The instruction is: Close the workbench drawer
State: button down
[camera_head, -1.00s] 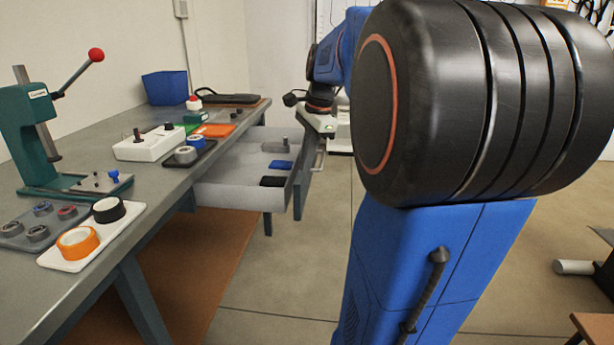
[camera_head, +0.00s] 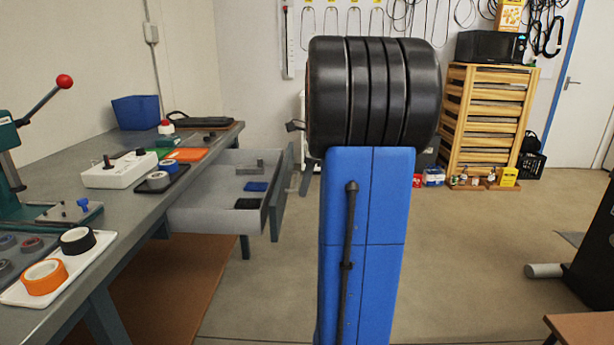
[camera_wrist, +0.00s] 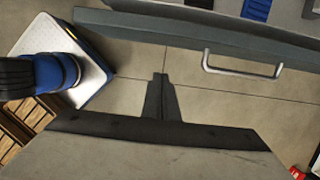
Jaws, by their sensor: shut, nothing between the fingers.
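The workbench drawer (camera_head: 222,210) is pulled out from the side of the grey workbench (camera_head: 135,213) in the head view. Its blue-grey front panel (camera_head: 283,192) faces right. Inside lie a blue item (camera_head: 256,186), a black item (camera_head: 248,203) and a grey item. In the wrist view, the drawer front (camera_wrist: 150,22) crosses the top, with its metal handle (camera_wrist: 243,66) at upper right. My gripper (camera_wrist: 160,77) is shut and empty, pointing towards the front. It appears left of the handle and apart from the panel. My arm hides the gripper in the head view.
On the bench are a green press (camera_head: 8,155), a white box (camera_head: 119,170), tape rolls and a blue bin (camera_head: 135,112). A wooden drawer rack (camera_head: 487,122) stands at the back right. Open floor (camera_head: 470,235) lies right of the drawer.

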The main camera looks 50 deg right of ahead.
jog(key=shift+w+a+f, duration=0.75)
jog(key=shift+w+a, duration=0.05)
jog(key=shift+w, duration=0.15)
jog(key=shift+w+a+f, duration=0.75)
jog(key=shift+w+a, duration=0.05)
jog(key=shift+w, duration=0.1)
jog(key=w+a, duration=0.5)
jog(key=w, duration=0.1)
jog(key=w+a, duration=0.6)
jog(key=w, duration=0.1)
jog(key=w+a, duration=0.6)
jog(key=w, duration=0.1)
